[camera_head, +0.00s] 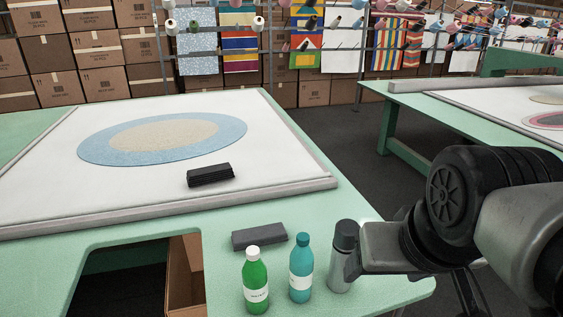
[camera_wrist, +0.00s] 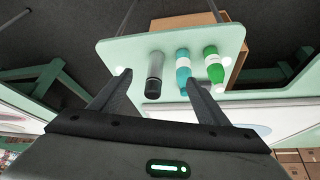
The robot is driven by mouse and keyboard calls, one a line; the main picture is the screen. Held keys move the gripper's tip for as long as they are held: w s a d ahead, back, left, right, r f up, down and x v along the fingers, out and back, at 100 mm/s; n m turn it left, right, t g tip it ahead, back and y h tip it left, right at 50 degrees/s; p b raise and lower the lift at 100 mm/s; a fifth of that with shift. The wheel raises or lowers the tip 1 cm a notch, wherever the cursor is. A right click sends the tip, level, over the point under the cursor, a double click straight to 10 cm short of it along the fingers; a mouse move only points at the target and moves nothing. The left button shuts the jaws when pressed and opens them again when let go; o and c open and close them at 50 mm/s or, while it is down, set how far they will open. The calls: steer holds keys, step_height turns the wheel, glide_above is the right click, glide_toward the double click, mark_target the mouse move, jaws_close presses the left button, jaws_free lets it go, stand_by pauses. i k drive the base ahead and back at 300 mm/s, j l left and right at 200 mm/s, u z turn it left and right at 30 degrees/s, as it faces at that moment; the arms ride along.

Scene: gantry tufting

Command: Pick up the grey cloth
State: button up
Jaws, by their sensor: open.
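The grey cloth (camera_head: 260,236) looks like a flat, dark grey folded block. It lies on the green table in the head view, behind the green and teal bottles and in front of the white frame's near edge. In the head view my arm's end is at the right, beside the grey can and to the right of the cloth; the fingers are not clear there.
A green bottle (camera_head: 256,283), a teal bottle (camera_head: 301,270) and a grey can with a dark cap (camera_head: 342,258) stand near the cloth. A black ribbed block (camera_head: 210,175) lies on the white canvas (camera_head: 55,185) behind. The green table (camera_head: 215,250) has a cut-out at left.

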mark_target(265, 235)
steer(key=k+j+z, duration=0.1)
steer(key=k+j, duration=0.35)
steer(key=j, duration=0.15)
steer(key=j+z, duration=0.15)
steer(key=j, duration=0.2)
steer(key=k+j+z, duration=0.1)
steer(key=j, duration=0.25)
steer(key=k+j+z, duration=0.15)
steer(key=j, duration=0.2)
steer(key=i+j+z, duration=0.1)
steer(key=j, duration=0.25)
steer(key=i+j+z, duration=0.15)
steer(key=j, duration=0.2)
steer(key=j+z, duration=0.1)
steer(key=j, duration=0.3)
steer(key=i+j, duration=0.25)
steer(key=j+z, duration=0.05)
